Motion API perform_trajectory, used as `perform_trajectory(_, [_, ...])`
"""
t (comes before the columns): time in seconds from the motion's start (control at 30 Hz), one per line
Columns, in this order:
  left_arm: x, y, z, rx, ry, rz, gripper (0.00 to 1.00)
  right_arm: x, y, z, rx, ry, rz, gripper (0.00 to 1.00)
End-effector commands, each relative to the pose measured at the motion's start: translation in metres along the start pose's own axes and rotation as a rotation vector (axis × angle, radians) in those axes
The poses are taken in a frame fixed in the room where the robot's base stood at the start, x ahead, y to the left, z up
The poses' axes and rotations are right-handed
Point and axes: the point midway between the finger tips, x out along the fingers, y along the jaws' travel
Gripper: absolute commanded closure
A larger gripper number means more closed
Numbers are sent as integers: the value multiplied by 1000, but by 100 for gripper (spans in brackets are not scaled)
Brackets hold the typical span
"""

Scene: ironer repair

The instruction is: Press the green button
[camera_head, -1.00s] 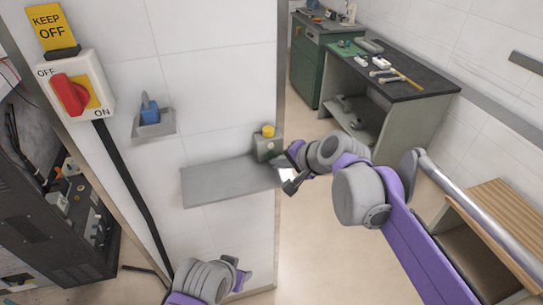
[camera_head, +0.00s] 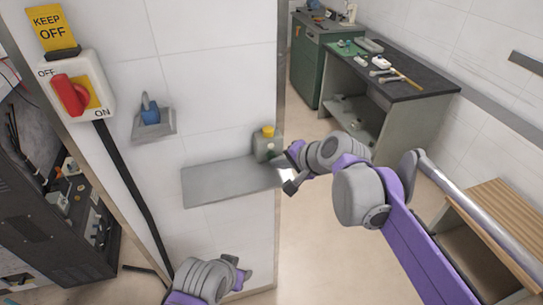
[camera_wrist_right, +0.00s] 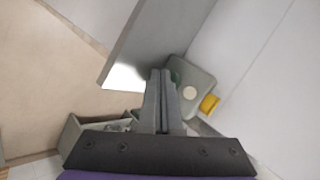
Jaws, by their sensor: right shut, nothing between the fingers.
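A small grey-green control box (camera_head: 264,148) sits at the back right corner of the grey wall shelf, with a yellow knob (camera_head: 268,131) on top. In the right wrist view the box (camera_wrist_right: 200,80) shows a pale round button (camera_wrist_right: 189,93), and a bit of green (camera_wrist_right: 176,76) beside my fingers, mostly hidden by them. My right gripper (camera_head: 288,186) is shut and empty beside the shelf's right end. In the wrist view its fingertips (camera_wrist_right: 160,72) overlap the box's near edge; I cannot tell if they touch. My left gripper (camera_head: 243,279) is low at the front, its jaws unclear.
The grey shelf (camera_head: 220,184) juts from the white tiled wall. A red rotary switch (camera_head: 70,95) and a holder with a blue item (camera_head: 150,112) hang on the wall. A dark-topped workbench (camera_head: 400,85) stands at the back right. Open floor lies right of the wall's edge.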

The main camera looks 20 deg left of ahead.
Motion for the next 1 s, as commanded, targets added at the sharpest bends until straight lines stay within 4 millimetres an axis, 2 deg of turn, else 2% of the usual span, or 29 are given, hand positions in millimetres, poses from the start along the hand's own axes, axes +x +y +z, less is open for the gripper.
perform_trajectory(0.17, [0, 0, 0, 0, 0, 0, 50, -3, 2, 2, 0, 0, 0, 100])
perform_trajectory(0.7, [-1, 0, -2, 0, 1, 0, 50, -39, 28, 28, 0, 0, 0, 100])
perform_trajectory(1.0, [-1, 0, -2, 0, 1, 0, 50, -42, 30, 30, 0, 0, 0, 100])
